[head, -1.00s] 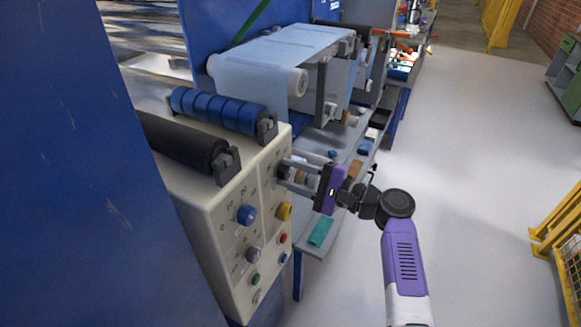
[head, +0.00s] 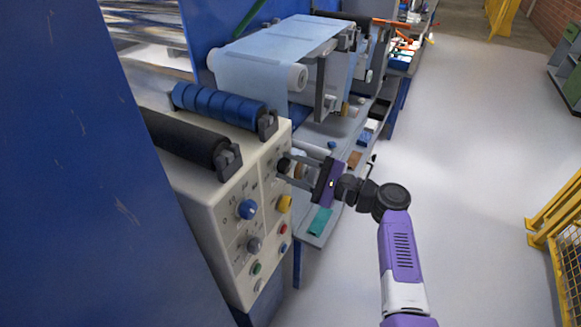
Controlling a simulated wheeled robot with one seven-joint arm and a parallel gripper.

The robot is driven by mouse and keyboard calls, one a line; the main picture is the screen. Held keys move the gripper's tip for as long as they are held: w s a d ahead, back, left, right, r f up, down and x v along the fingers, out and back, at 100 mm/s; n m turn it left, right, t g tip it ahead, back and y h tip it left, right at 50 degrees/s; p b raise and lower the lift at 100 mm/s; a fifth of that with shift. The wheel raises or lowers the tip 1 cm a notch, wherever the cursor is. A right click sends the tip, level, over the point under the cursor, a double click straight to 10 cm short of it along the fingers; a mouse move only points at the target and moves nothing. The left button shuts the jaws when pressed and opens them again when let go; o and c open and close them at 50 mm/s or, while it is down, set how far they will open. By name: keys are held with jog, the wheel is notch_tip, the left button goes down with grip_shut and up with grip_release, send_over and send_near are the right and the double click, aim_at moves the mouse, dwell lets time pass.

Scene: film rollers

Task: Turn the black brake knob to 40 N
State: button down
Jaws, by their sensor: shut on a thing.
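The black knob (head: 284,164) sits at the upper right of the cream control panel (head: 226,228), near the panel's right edge. My gripper (head: 287,168) reaches in from the right, with its purple body (head: 326,179) to the right of the panel. Its two fingers are shut on the black knob. The fingers cover part of the knob, and its pointer and scale are too small to read.
Below the black knob are a yellow knob (head: 284,203), a blue knob (head: 247,209), a grey knob (head: 254,244) and small buttons. Blue and black rollers lie above the panel. A shelf with a teal item (head: 320,221) runs behind my gripper.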

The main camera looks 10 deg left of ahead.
jog(key=shift+d+f, duration=0.1)
jog(key=shift+f, duration=0.05)
jog(key=c, duration=0.9)
grip_release()
jog(key=b+v, duration=0.1)
jog(key=v, duration=0.6)
jog(key=shift+s+d, duration=0.15)
jog(key=shift+d, duration=0.15)
